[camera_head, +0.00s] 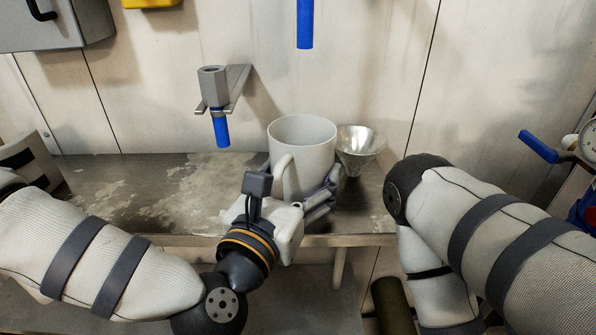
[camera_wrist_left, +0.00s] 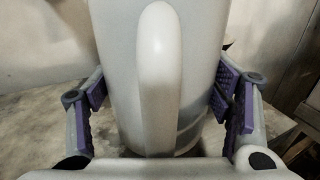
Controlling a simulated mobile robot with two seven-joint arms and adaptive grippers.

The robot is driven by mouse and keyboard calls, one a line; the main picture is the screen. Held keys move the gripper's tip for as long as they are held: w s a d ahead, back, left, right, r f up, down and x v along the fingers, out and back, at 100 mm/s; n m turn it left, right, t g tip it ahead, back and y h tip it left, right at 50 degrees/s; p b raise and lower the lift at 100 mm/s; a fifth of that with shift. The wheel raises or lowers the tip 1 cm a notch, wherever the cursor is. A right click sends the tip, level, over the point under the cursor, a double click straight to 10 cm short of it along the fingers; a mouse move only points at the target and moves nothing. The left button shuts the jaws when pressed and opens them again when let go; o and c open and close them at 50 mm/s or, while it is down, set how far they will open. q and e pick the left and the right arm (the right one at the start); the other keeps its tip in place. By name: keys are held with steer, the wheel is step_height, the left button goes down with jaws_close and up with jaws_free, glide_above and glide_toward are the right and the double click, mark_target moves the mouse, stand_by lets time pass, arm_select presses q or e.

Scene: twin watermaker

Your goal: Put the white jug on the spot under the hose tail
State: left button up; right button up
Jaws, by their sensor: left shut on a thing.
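The white jug (camera_head: 303,146) stands upright at the middle of the bench (camera_head: 150,190), with its handle toward me. My left gripper (camera_head: 305,190) is shut on the jug's sides; in the left wrist view the jug (camera_wrist_left: 205,60) sits between the purple finger pads (camera_wrist_left: 160,100), handle facing the camera. I cannot tell whether the jug's base touches the bench. The hose tail (camera_head: 221,130) is a short blue tube under a grey bracket fitting on the wall, to the left of the jug. The spot under it is not clearly marked. My right gripper is out of view.
A metal funnel (camera_head: 359,146) sits just right of the jug, very close to it. Another blue hose (camera_head: 305,24) hangs from above, behind the jug. The bench left of the jug is clear. A gauge and blue-handled valve (camera_head: 540,147) are at the far right.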

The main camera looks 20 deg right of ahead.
arm_select(q)
steer(key=shift+w+d, duration=0.25)
steer(key=shift+w, duration=0.1)
steer(key=shift+c, duration=0.6)
steer(key=shift+s+a+f, duration=0.1)
steer(key=shift+s+a, duration=0.05)
steer(key=o, duration=1.3)
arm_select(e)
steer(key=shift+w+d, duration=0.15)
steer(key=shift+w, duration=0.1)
